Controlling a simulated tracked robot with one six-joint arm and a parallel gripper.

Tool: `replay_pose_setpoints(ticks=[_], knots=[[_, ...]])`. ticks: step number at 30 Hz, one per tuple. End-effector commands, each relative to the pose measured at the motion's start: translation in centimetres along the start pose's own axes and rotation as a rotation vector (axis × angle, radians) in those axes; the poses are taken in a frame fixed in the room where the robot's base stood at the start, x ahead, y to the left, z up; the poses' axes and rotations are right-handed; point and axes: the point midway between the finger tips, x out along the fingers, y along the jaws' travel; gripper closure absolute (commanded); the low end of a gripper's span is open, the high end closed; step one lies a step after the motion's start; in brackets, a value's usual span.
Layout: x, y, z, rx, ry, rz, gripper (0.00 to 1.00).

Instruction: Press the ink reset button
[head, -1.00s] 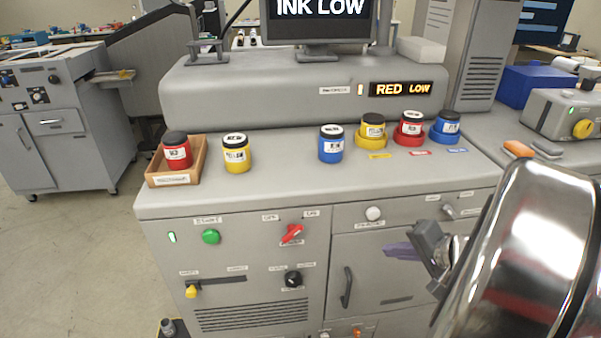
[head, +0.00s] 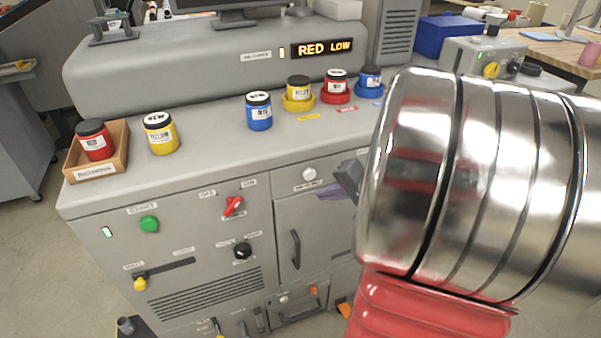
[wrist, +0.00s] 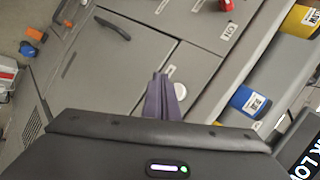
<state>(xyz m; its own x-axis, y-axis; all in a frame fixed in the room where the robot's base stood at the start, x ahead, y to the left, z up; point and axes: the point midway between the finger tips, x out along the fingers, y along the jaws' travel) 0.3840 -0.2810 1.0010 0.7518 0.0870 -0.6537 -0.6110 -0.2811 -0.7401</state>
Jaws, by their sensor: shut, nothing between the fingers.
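A round white button (head: 309,174) sits on the grey machine's front panel above the door. The small label beneath it looks like the ink reset label but is hard to read. In the wrist view the white button (wrist: 180,90) shows just right of my fingertips. My gripper (head: 339,190) has purple fingers, shut and empty, just right of and below the button in the head view. The fingers also show in the wrist view (wrist: 161,80). I see a gap in the picture between fingers and button and cannot tell the depth. My metal wrist hides the panel's right part.
A green button (head: 149,224), a red switch (head: 233,206) and a black knob (head: 243,251) are on the left panel. The door handle (head: 295,249) is below the button. The display (head: 325,48) reads RED LOW.

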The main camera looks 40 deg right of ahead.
Motion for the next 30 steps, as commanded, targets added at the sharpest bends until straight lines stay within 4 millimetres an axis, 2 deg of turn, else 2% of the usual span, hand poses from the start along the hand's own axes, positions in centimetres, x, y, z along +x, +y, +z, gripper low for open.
replay_pose_setpoints(ticks=[13, 30], knots=[[2.9, -2.0, -2.0, 0.001, -0.001, 0.0, 1.0], [3.1, -2.2, -2.2, 0.001, 0.0, 0.0, 1.0]])
